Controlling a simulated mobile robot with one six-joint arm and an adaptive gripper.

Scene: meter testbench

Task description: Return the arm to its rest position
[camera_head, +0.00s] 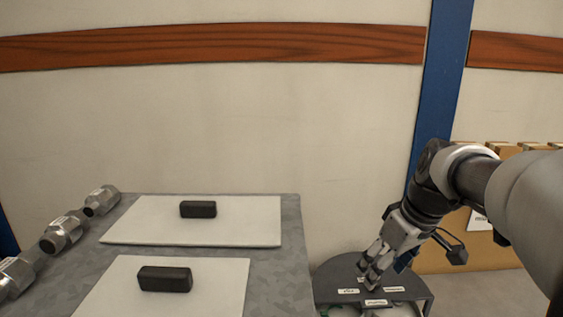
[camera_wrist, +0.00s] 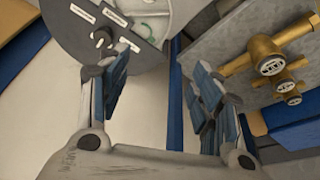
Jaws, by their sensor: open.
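My gripper (camera_head: 372,269) is at the end of my arm, on the right in the head view. It points down over a dark round-fronted panel (camera_head: 335,274) with small white labels. In the wrist view my gripper (camera_wrist: 160,85) shows two blue-padded fingers spread apart with nothing between them. The panel (camera_wrist: 75,30) is at the upper left there, beyond the left finger. Whether a fingertip touches the panel I cannot tell.
A grey metal bench (camera_head: 293,262) stands at left with two white boards, each bearing a black block (camera_head: 198,209) (camera_head: 165,279). Silver fittings (camera_head: 62,232) line its left edge. Brass valves (camera_wrist: 268,58) show in the wrist view. Cardboard boxes (camera_head: 463,240) stand behind my arm.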

